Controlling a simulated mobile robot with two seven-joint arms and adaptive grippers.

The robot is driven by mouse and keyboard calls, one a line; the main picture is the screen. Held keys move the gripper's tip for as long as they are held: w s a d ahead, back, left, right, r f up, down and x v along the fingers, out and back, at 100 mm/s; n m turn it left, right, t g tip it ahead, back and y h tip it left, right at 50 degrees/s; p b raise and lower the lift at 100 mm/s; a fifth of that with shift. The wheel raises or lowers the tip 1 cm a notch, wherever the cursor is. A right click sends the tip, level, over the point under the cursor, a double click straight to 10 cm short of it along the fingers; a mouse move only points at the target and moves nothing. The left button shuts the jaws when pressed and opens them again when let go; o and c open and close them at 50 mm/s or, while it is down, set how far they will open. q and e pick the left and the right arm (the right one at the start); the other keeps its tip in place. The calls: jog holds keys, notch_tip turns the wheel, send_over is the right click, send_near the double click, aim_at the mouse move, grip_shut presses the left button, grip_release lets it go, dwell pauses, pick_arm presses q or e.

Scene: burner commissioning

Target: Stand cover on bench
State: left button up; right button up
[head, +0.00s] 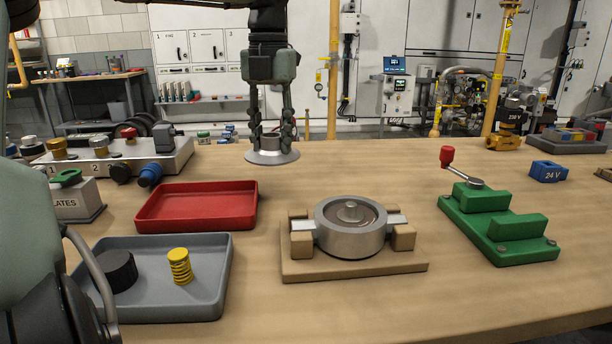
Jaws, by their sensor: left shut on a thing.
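The cover (272,157) is a grey metal disc with a wide flange and a short raised hub. It is level, flange down, over the back part of the wooden bench (380,165). I cannot tell whether its flange touches the bench top or is slightly above it. My left gripper (271,136) points straight down and is shut on the cover's hub, with a finger on each side. The fingers hide parts of the hub. My right gripper is not in view.
A round metal housing (350,240) sits open-topped in a wooden fixture (350,268). A red tray (197,222) is empty. A grey tray (205,308) holds a yellow spring (180,266) and a black cap (116,271). A green fixture (515,250) stands right. Bench around the cover is clear.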

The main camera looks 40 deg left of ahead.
pick_arm(q)
jog(key=w+f, duration=0.1)
jog(key=w, duration=0.1)
jog(key=w+d+f, duration=0.1)
jog(key=w, duration=0.1)
jog(key=w+d+f, duration=0.1)
jog(key=w+f, duration=0.1)
jog(key=shift+w+d+p, duration=0.15)
jog(key=shift+w+p, duration=0.15)
notch_tip(320, 180, down, 4)
jog(key=shift+r, duration=0.1)
jog(key=shift+f, duration=0.2)
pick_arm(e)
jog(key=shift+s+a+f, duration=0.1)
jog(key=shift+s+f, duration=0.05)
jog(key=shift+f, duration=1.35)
pick_arm(q)
jog(key=shift+f, duration=0.1)
jog(key=o, duration=1.1)
jog(key=shift+o, duration=0.9)
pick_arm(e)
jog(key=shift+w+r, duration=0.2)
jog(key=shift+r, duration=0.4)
